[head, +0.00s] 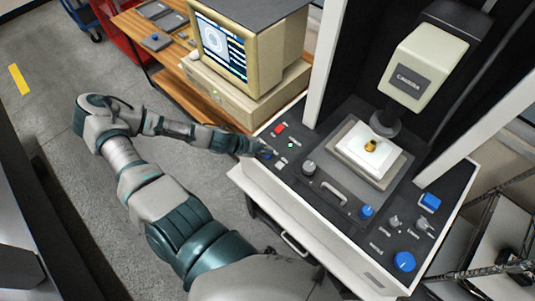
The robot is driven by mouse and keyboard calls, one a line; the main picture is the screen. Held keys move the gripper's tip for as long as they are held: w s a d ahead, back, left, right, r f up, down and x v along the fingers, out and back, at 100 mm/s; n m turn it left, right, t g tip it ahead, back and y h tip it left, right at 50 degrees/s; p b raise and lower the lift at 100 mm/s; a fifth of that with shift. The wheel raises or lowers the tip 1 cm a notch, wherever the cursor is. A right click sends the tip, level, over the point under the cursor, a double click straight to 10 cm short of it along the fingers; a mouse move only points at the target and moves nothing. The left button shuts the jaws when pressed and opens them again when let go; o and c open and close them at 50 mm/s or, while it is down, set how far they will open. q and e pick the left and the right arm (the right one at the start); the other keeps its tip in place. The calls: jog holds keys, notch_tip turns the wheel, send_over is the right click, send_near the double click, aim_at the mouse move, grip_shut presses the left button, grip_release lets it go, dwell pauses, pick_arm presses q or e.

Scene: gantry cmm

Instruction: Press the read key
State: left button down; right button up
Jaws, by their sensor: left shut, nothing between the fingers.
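The machine's control panel (316,192) has several keys and knobs, and their labels are too small to read, so I cannot tell which is the read key. At its left corner are a red key (280,129), a small green light (291,145) and a pale key (281,163). My left gripper (265,153) is shut and empty, with its tips over this corner near the pale key. A bit of blue shows at the tips; I cannot tell whether they touch it. My right gripper is not in view.
The probe head (424,68) hangs over a white plate (352,158) with a brass part (371,146). A monitor (221,45) stands behind.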

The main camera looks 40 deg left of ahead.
aim_at(266, 156)
pick_arm(q)
jog(key=shift+f, duration=0.1)
jog(key=shift+f+b, duration=0.3)
jog(key=shift+b, duration=0.05)
jog(key=shift+f+b, duration=0.3)
jog(key=shift+f, duration=0.05)
dwell(0.7)
jog(key=shift+r, duration=0.15)
jog(key=shift+r+p, duration=0.7)
jog(key=shift+p, duration=0.05)
notch_tip(266, 156, up, 5)
jog(key=p, duration=0.4)
jog(key=shift+p, duration=0.35)
